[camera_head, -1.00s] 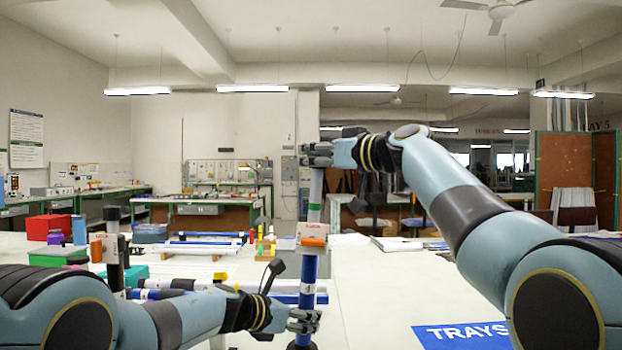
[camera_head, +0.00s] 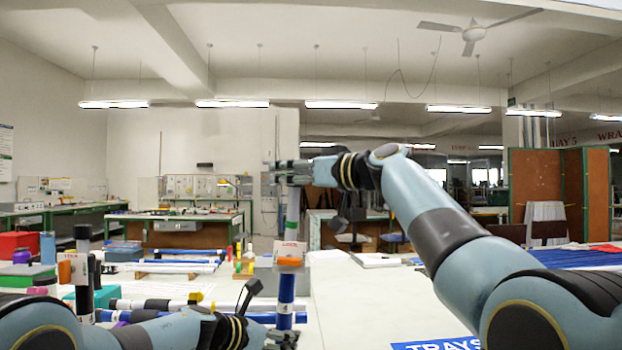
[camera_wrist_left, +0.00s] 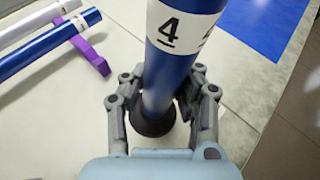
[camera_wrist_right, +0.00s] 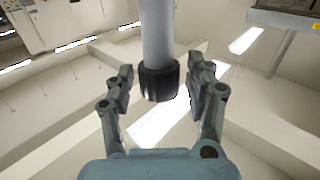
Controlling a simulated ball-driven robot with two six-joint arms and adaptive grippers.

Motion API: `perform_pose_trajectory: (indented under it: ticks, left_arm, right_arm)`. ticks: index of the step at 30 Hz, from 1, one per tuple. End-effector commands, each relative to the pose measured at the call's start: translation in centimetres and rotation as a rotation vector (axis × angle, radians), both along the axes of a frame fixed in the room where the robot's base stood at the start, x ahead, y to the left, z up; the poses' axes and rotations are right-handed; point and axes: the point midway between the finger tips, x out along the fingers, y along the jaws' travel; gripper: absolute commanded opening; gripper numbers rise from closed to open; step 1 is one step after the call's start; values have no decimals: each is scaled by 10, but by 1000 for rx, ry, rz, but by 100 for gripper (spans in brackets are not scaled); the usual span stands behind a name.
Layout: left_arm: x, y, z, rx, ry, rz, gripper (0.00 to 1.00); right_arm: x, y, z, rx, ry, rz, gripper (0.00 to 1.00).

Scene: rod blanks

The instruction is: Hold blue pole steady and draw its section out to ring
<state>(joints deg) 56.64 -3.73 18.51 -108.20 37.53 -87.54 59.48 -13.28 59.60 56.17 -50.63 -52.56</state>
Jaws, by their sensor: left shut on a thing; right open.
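The blue pole (camera_head: 286,292) stands upright, with a white band marked 4 in the left wrist view (camera_wrist_left: 180,30) and a black foot. An orange lock piece (camera_head: 290,261) with a white label sits at its top. The grey inner section (camera_head: 292,215) rises from there and has a black end cap (camera_wrist_right: 158,80). My left gripper (camera_head: 282,338) is shut on the blue tube low down, near the foot. My right gripper (camera_head: 287,172) is open, its fingers on either side of the section's capped end.
Left of the pole lie several tubes on purple and yellow supports (camera_head: 150,304). A red box (camera_head: 20,243) and upright black posts (camera_head: 84,270) stand further left. A blue TRAYS sign (camera_head: 437,345) lies at right.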

Motion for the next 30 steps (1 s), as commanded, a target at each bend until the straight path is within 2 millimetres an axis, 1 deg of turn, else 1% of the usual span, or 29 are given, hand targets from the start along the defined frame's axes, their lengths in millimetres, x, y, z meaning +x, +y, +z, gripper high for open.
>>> perform_pose_trajectory:
  ticks: [5, 10, 15, 18, 21, 30]
  left_arm:
    - [1, 0, 1, -1, -2, 0, 0]
    - [1, 0, 1, -1, -2, 0, 0]
    - [1, 0, 2, 0, -2, 1, 0]
    - [1, 0, 2, 0, -2, 1, 0]
    - [1, 0, 2, -1, -2, 0, 0]
    - [1, 0, 1, 0, -2, 1, 0]
  right_arm:
    - [-18, -24, -1, -1, -2, -4, 55]
    - [-41, -55, -2, -2, -1, -4, 55]
    - [-59, -77, -1, -1, 1, -4, 55]
    - [-66, -85, -1, -1, 2, -2, 55]
    - [-68, -88, -1, 0, 1, -2, 55]
    - [-69, -88, -1, 0, 1, -1, 55]
